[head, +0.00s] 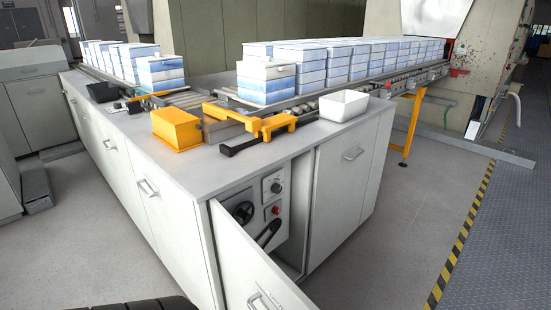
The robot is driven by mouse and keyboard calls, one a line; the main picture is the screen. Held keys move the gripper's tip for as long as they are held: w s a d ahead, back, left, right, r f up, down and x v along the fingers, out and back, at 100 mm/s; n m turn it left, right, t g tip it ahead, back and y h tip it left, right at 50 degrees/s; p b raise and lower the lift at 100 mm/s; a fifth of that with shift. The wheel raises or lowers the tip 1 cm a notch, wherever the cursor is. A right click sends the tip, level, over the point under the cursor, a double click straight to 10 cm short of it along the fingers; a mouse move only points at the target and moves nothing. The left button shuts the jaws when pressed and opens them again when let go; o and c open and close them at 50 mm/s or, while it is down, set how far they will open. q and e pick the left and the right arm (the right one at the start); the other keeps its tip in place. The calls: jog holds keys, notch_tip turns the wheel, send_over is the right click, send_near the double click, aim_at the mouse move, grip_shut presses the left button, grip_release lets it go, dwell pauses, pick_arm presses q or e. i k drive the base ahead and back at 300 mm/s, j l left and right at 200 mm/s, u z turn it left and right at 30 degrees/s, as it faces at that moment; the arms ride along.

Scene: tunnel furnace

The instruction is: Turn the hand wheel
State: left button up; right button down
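The hand wheel (243,212) is a small dark round wheel on the control panel (275,225) inside the open cabinet under the counter. It faces out of the cabinet opening, and its lower part is close to the open door's top edge. A black lever or handle (268,233) sits to its lower right. Neither of my grippers shows in the head view.
The open cabinet door (240,262) swings out toward the front, with a bar handle (264,301). A dial (276,187) and a red button (276,210) sit on the panel. A white bin (343,106) stands on the counter (165,165).

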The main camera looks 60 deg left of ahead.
aim_at(246, 217)
jog(key=u, duration=1.95)
